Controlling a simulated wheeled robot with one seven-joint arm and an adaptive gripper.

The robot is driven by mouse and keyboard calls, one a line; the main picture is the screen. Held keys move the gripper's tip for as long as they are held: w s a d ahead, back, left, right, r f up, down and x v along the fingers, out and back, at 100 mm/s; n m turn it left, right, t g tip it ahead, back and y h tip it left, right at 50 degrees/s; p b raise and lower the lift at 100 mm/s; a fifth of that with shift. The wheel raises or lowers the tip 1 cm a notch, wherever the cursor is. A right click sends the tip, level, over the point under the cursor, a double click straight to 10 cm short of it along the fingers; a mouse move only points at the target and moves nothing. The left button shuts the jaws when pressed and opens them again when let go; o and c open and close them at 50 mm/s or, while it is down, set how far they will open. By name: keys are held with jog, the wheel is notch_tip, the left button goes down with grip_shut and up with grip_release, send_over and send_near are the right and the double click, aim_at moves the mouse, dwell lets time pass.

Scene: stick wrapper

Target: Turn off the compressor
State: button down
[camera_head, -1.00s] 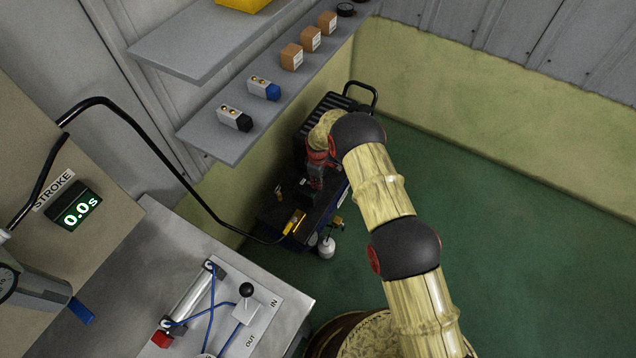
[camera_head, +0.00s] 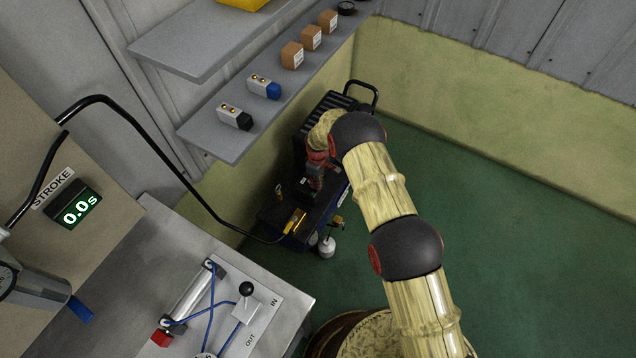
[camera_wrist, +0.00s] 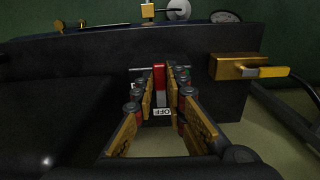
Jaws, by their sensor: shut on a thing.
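The compressor (camera_head: 275,212) is a dark, low machine on the floor by the back wall, partly hidden by my arm. In the wrist view its dark side (camera_wrist: 85,60) fills the middle. A red switch (camera_wrist: 159,76) stands upright on it, with a white OFF label (camera_wrist: 162,112) below, seen upside down. My gripper (camera_wrist: 165,78) is shut on the red switch, one finger on each side of it. In the head view my gripper (camera_head: 315,183) is over the compressor, its fingertips too small to make out.
A brass fitting with a yellow lever (camera_wrist: 265,71) sticks out right of the switch. Gauges (camera_wrist: 224,17) show behind. A black hose (camera_head: 185,175) runs to the compressor. The grey bench (camera_head: 150,235) stands at the left, a shelf (camera_head: 215,148) above. Green floor at right is clear.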

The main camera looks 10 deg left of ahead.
jog(key=c, duration=1.8)
grip_release()
jog(key=shift+r, duration=0.15)
notch_tip(320, 180, up, 12)
